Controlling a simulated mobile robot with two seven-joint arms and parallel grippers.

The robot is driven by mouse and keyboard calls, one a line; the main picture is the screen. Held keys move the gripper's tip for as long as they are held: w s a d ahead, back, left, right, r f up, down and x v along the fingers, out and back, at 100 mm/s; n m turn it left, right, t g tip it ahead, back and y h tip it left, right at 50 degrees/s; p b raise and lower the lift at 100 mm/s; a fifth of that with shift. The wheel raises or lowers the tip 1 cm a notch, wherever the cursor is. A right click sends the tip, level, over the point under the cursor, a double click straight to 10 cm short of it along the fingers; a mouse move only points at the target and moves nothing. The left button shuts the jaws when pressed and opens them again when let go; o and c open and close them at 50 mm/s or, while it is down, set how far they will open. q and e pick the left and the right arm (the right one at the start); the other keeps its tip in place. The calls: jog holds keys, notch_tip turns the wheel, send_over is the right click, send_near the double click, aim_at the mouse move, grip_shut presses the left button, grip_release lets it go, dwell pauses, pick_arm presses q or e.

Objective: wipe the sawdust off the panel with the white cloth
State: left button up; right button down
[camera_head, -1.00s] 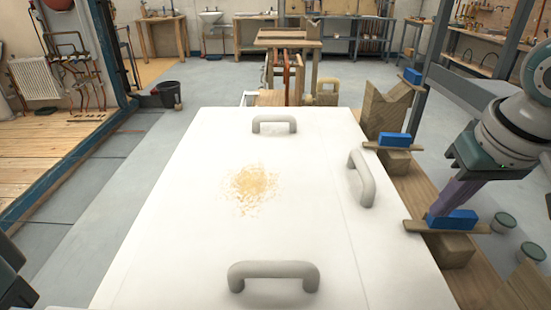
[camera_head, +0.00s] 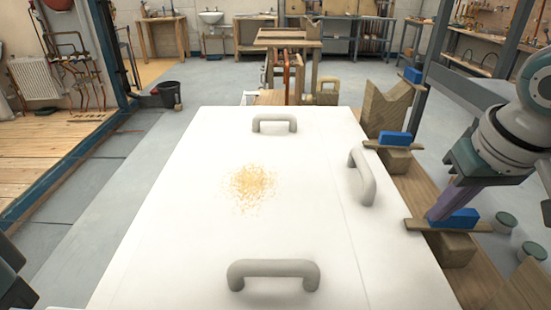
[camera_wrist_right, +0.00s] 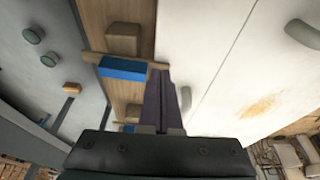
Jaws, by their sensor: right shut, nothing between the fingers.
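The white panel (camera_head: 300,220) lies flat in front of me, with grey handles at its far edge, right side and near edge. A patch of tan sawdust (camera_head: 252,185) lies left of the panel's middle; it also shows in the right wrist view (camera_wrist_right: 258,106). My right gripper (camera_head: 436,212) is off the panel's right side, pointing down beside a blue block (camera_head: 455,218). Its purple fingers (camera_wrist_right: 160,108) are shut and empty; whether they touch the block I cannot tell. I cannot make out the white cloth. Only dark parts of my left arm show at the lower left.
Wooden supports with blue blocks, one farther back (camera_head: 394,139), stand along the panel's right side. The near handle (camera_head: 273,274) and right handle (camera_head: 361,178) rise above the panel. A black bucket (camera_head: 168,94) stands on the floor at the back left.

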aim_at(421, 242)
pick_arm(q)
jog(key=shift+f+b, duration=1.05)
jog(key=shift+f, duration=0.05)
pick_arm(e)
jog(key=shift+f, duration=2.4)
pick_arm(q)
notch_tip(421, 242, up, 8)
jog(key=p, duration=0.7)
jog(key=shift+f, duration=0.3)
pick_arm(e)
notch_tip(421, 242, up, 6)
